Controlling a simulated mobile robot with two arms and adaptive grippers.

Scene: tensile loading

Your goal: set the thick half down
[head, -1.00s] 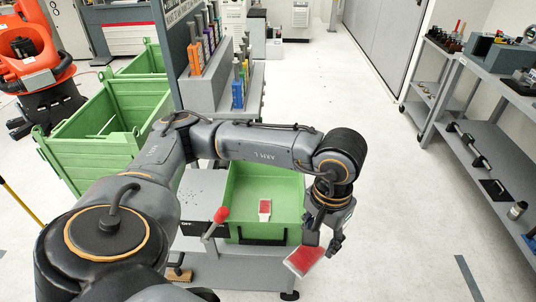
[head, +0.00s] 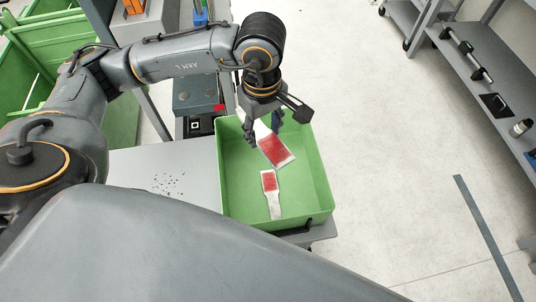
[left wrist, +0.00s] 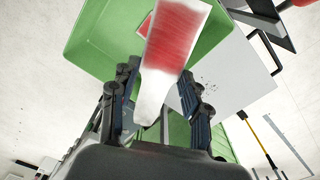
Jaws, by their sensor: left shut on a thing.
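My left gripper (head: 262,122) is shut on a specimen half (head: 276,151), a flat white piece with a broad red face. It holds the piece by its narrow white end, tilted, above the green bin (head: 316,190). In the left wrist view the held half (left wrist: 178,35) sticks out between the fingers (left wrist: 160,88). Another, smaller-looking red and white half (head: 270,183) lies on the bin floor, nearer me than the held one. It is mostly hidden behind the held half in the left wrist view. My right gripper is not in view.
The bin stands on a grey bench (head: 150,172) with dark specks on its top. A grey machine part (head: 195,95) stands just behind the bin. Grey shelves (head: 475,75) are at the far right, with open floor between. The bin floor has free room around the lying half.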

